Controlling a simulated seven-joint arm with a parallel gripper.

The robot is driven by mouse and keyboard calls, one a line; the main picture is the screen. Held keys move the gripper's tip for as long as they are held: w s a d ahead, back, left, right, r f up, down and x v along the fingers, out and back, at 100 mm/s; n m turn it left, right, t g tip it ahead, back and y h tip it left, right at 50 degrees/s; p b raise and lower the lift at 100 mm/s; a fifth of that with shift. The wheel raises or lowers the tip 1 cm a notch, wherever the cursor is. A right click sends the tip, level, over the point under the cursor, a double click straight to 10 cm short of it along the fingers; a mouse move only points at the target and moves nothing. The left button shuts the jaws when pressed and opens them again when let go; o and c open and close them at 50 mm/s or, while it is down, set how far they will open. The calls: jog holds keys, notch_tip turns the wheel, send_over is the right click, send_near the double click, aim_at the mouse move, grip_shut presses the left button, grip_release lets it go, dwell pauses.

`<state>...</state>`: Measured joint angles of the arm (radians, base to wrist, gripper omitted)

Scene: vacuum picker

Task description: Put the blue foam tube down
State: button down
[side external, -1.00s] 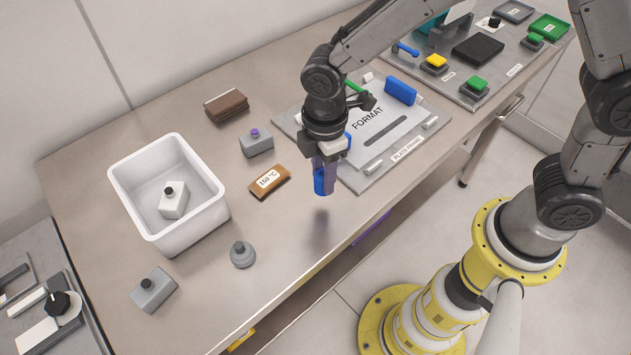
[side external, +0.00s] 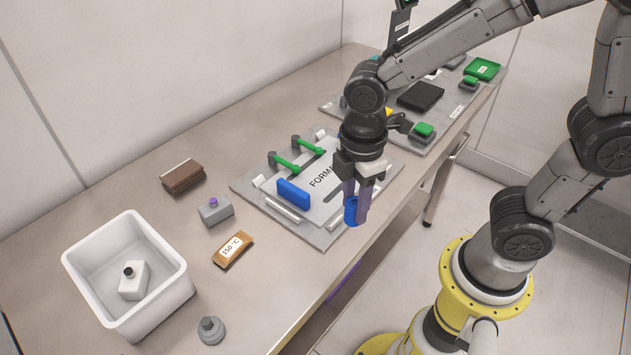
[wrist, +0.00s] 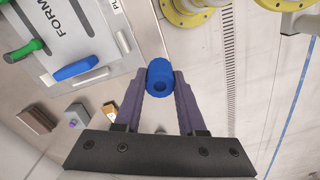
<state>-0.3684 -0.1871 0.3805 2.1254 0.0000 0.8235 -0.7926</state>
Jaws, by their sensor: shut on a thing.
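The blue foam tube (side external: 351,211) is upright between the purple fingers of my gripper (side external: 357,203). In the side view the tube hangs in front of the grey FORMAT plate (side external: 322,236), near the table's front edge. The wrist view also shows it over the edge area, apart from the blue block. Its exact height above the table is hard to tell.
A blue block (side external: 293,194) and green handles (side external: 286,164) are on the plate. A white bin (side external: 82,270) holds a pale bottle-like piece. A brown labelled packet (side external: 233,250), a grey box with a purple knob (side external: 215,211) and a brown block (side external: 183,177) stand left. Bare table lies between packet and front edge.

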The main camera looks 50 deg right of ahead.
jog(key=w+d+f+m, duration=0.2)
jog(key=w+d+m, duration=0.1)
jog(key=w+d, duration=0.2)
jog(key=w+d+f+m, duration=0.2)
jog(key=w+d+m, duration=0.2)
jog(key=w+d, duration=0.1)
jog(key=w+d+f+m, duration=0.2)
jog(key=w+d+m, duration=0.1)
jog(key=w+d, duration=0.2)
jog(key=shift+w+d+f+m, duration=0.15)
jog(key=shift+w+f+m, duration=0.15)
jog(key=shift+f, duration=0.1)
jog(key=w, duration=0.1)
jog(key=w+m, duration=0.1)
jog(key=w+d+m, duration=0.1)
jog(key=shift+w+d+r, duration=0.1)
jog(key=shift+w+r, duration=0.1)
jog(key=shift+r, duration=0.05)
jog(key=shift+a+m, duration=0.2)
jog(key=shift+m, duration=0.1)
jog(key=a, duration=0.6)
jog(key=shift+a, duration=0.4)
jog(key=shift+s, duration=0.15)
